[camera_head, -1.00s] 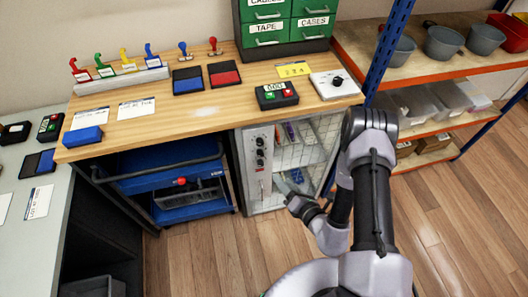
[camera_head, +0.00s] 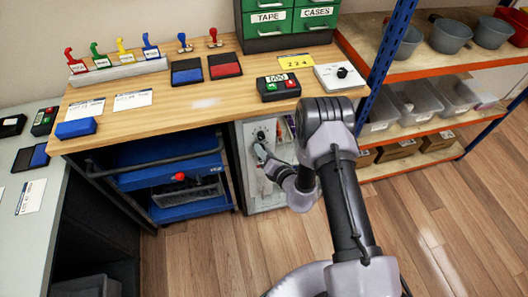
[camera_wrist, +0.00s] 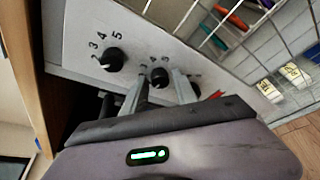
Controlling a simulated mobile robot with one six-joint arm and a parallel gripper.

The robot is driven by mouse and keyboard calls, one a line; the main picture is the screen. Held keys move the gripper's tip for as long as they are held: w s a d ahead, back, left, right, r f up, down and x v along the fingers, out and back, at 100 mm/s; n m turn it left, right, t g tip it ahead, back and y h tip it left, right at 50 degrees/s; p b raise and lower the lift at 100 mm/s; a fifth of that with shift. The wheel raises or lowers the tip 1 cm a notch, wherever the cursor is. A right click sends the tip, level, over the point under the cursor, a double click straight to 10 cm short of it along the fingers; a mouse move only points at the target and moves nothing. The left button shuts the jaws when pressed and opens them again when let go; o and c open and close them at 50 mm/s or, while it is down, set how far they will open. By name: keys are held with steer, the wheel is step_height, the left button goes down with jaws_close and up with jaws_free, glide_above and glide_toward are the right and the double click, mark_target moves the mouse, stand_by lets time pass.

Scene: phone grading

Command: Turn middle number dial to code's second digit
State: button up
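The dial panel (camera_head: 266,192) is the light grey front strip of the cage cabinet under the bench. In the wrist view, the top dial (camera_wrist: 112,59) is a black knob with digits around it, clear of my gripper. The middle dial (camera_wrist: 160,76) lies between the two fingertips of my gripper (camera_wrist: 161,82), which stand apart on either side of it. I cannot tell whether they touch it. A lower dial (camera_wrist: 193,90) is partly behind the right finger. The yellow code card (camera_head: 297,62) on the bench seems to read 2 2 4. In the head view my gripper (camera_head: 262,151) is at the panel.
Wire mesh (camera_wrist: 240,42) fronts the cabinet beside the panel. The wooden bench edge (camera_wrist: 22,70) is close on the left in the wrist view. A blue cart (camera_head: 185,175) stands left of the cabinet. The floor at right is clear.

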jaws_close()
steer(key=shift+d+f+m+t+y+b, duration=0.2)
steer(key=shift+m+y+b, duration=0.65)
steer(key=shift+m, duration=0.65)
steer(key=shift+a+f+m+t+y+b, duration=0.1)
steer(key=shift+m+t+y+b, duration=0.2)
steer(key=shift+m+y+b, duration=0.85)
steer(key=shift+r+m+h, duration=0.1)
steer(key=shift+m+h, duration=0.4)
steer(key=shift+m, duration=0.05)
steer(key=shift+o, duration=2)
jaws_free()
